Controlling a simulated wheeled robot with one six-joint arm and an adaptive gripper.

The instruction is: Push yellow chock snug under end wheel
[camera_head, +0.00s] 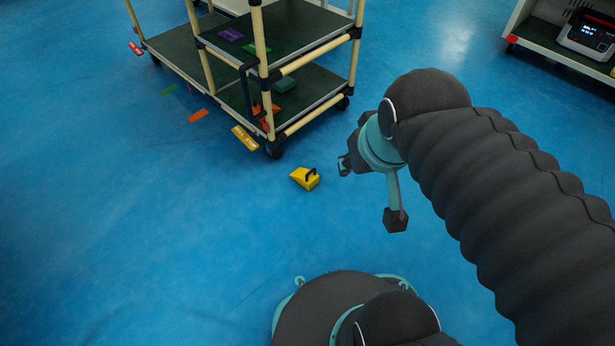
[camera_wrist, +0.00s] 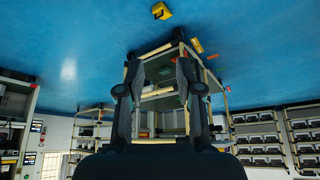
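The yellow chock (camera_head: 305,179) with a black handle sits on the blue floor, apart from the rack's near corner wheel (camera_head: 275,151). The wheel is small and dark, under the near corner of the rack (camera_head: 330,47). My gripper (camera_head: 344,165) is to the right of the chock in the head view, not touching it. In the wrist view, which looks upside down, my gripper (camera_wrist: 160,85) has its two fingers spread apart with nothing between them. The chock (camera_wrist: 161,11) shows there at the top edge, and the rack (camera_wrist: 160,49) stands beyond the fingers.
Orange items (camera_head: 265,110) lie on the rack's lower shelf. Another shelf unit with a device (camera_head: 587,36) stands at the upper right.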

